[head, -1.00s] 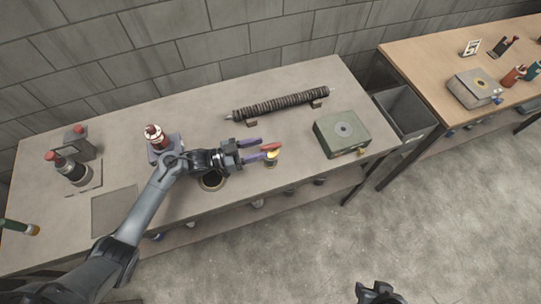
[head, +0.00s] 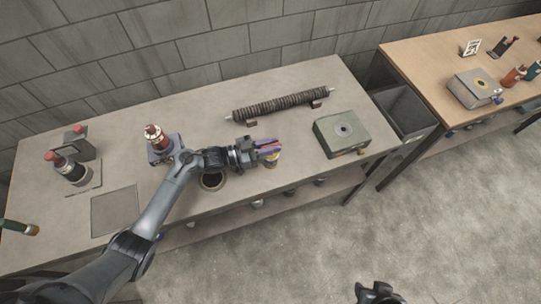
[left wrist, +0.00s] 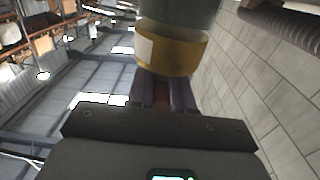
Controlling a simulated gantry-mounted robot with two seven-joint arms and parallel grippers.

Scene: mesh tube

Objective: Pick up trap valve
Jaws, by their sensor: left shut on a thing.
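My left gripper (head: 268,148) is over the front middle of the grey bench, with its purple fingers closed on a small red part. I take this red part with the yellow band below it to be the trap valve (head: 271,161). In the left wrist view the yellow band (left wrist: 172,52) and a grey-green cylinder stand at the fingertips (left wrist: 163,92), with a little red between the fingers. The fingers hide much of the piece, and I cannot tell whether it is clear of the bench. My right gripper (head: 379,293) shows only in part at the bottom edge.
A green box (head: 342,134) stands right of my left gripper, and a ribbed mesh tube (head: 280,103) lies on supports behind it. A red-topped bottle (head: 157,137) stands left. A grey bin (head: 405,108) sits between the benches.

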